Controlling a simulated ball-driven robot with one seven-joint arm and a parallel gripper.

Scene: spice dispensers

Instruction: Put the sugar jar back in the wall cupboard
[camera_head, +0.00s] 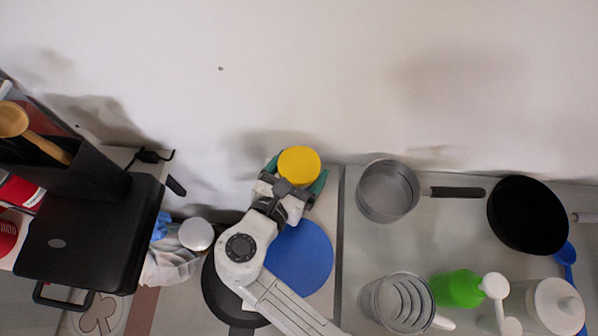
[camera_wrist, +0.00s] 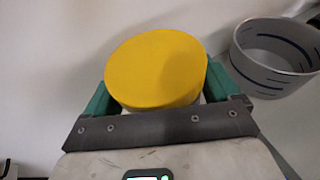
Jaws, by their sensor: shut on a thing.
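A jar with a round yellow lid (camera_head: 299,166) is held between the green fingers of my gripper (camera_head: 297,178), close to the white wall. In the wrist view the yellow lid (camera_wrist: 157,69) fills the space between the green fingers (camera_wrist: 158,95), one on each side. The jar's body is mostly hidden below the lid, so I cannot read any label. No wall cupboard shows in either view.
A steel pot (camera_head: 388,190) stands right of my gripper and also shows in the wrist view (camera_wrist: 272,80). A blue disc (camera_head: 306,262) lies below my gripper. A black pan (camera_head: 528,215), a green bottle (camera_head: 456,289) and a black box (camera_head: 92,235) stand farther off.

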